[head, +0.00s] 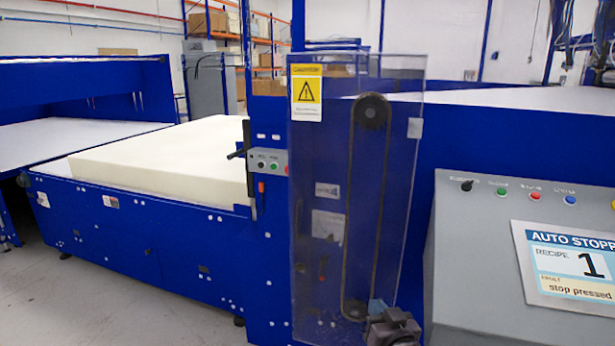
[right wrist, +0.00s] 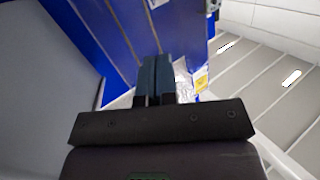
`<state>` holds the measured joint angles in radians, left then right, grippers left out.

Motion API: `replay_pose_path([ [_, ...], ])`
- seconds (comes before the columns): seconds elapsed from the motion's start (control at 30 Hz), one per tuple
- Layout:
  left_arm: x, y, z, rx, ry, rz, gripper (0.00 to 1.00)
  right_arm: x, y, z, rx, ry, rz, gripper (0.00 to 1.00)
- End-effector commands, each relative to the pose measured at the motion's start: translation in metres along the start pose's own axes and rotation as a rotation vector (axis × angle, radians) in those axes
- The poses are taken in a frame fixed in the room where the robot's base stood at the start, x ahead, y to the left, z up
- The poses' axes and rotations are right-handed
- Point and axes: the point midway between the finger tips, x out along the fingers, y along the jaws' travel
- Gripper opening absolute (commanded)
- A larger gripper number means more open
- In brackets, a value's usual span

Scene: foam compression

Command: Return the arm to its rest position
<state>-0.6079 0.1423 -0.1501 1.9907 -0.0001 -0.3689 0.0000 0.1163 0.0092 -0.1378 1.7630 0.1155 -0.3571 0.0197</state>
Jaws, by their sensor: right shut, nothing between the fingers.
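My right gripper (head: 377,307) shows at the bottom of the head view, in front of the lower end of the clear belt guard and left of the grey control console (head: 480,270). In the right wrist view its two dark fingers (right wrist: 155,80) lie side by side, shut and empty. They point toward blue panelling (right wrist: 120,30), and no object is between them. My left gripper is not in view.
The console has a row of buttons and a screen (head: 570,262) reading "AUTO STOPPED", recipe 1, "stop pressed". The clear guard (head: 330,270) with a caution label covers a belt. A cream foam block (head: 165,155) lies on the blue machine's bed. Grey floor (head: 120,290) is free at left.

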Motion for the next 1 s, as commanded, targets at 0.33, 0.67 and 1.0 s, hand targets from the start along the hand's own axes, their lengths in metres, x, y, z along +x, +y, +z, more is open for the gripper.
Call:
replay_pose_path([
  [0.33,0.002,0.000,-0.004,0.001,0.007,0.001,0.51,-0.131,0.057,0.088,-0.133,-0.173,0.128,0.00],
  [0.67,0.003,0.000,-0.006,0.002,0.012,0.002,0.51,-0.257,0.083,0.174,-0.145,-0.402,0.197,0.00],
  [1.0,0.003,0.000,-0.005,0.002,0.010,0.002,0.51,-0.300,0.086,0.202,-0.132,-0.487,0.219,0.00],
])
